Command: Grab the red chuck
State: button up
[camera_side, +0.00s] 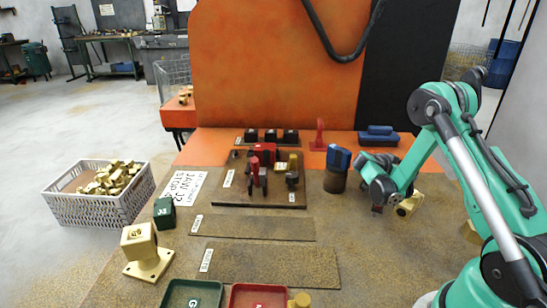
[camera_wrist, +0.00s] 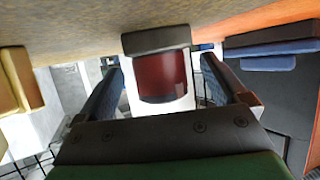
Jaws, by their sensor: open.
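The red chuck (camera_wrist: 160,76) is a dark red cylinder with a dark grey band at its table end. In the wrist view it stands between my gripper's (camera_wrist: 163,68) two fingers, with a finger on each side. The fingers are spread, and I cannot tell whether either one touches it. In the side view my gripper (camera_side: 377,199) is low over the right part of the table. Only a small dark red bit of the chuck (camera_side: 377,208) shows under it; the rest is hidden by the gripper.
A brass part (camera_side: 409,205) lies just right of my gripper. A dark cylinder with a blue top (camera_side: 338,170) stands to its left. A blue block (camera_side: 378,136) and a red bracket (camera_side: 319,135) are behind. A fixture plate (camera_side: 230,196) lies further left. The front mats are clear.

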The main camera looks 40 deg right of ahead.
jog(key=shift+d, duration=0.2)
grip_shut()
jog(key=shift+r, duration=0.1)
dwell(0.4)
